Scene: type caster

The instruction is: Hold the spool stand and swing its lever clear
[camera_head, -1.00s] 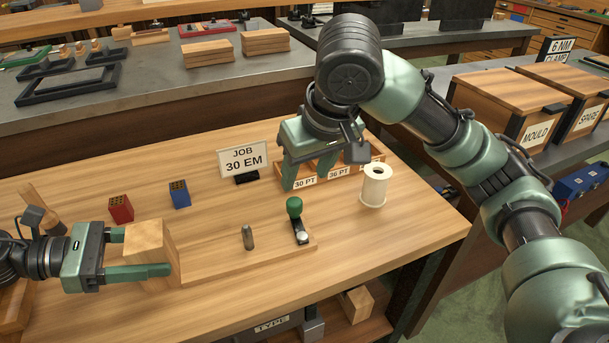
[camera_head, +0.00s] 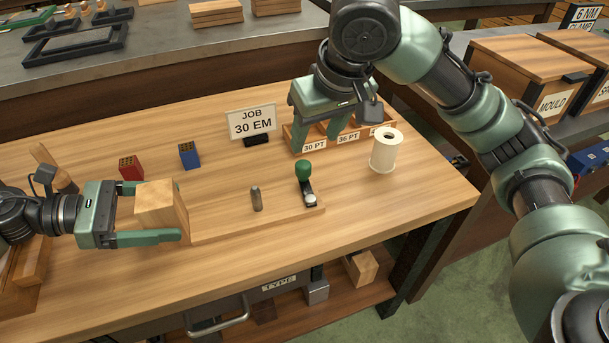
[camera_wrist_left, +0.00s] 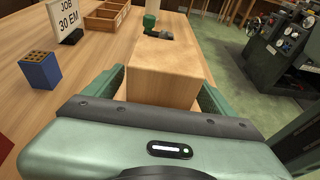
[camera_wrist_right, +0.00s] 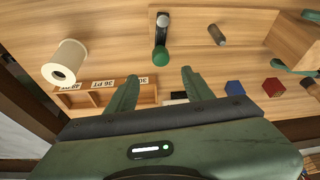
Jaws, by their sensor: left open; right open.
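The spool stand is a low wooden base (camera_head: 235,226) with a wooden block (camera_head: 162,204) at its left end, a grey peg (camera_head: 256,198) and a dark lever (camera_head: 307,186) with a green knob (camera_head: 303,170). My left gripper (camera_head: 160,210) is open with its fingers on either side of the block. The left wrist view shows the block (camera_wrist_left: 165,70) between the fingers; contact is unclear. My right gripper (camera_head: 320,138) is open and empty, above the front of the tray behind the stand. In the right wrist view the knob (camera_wrist_right: 160,58) lies just beyond its fingertips.
A white spool (camera_head: 386,152) stands right of the labelled wooden tray (camera_head: 329,146). The JOB 30 EM sign (camera_head: 252,123) is behind the stand. Red (camera_head: 131,168) and blue (camera_head: 190,155) blocks stand at the back left. Bare tabletop lies in front of the base.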

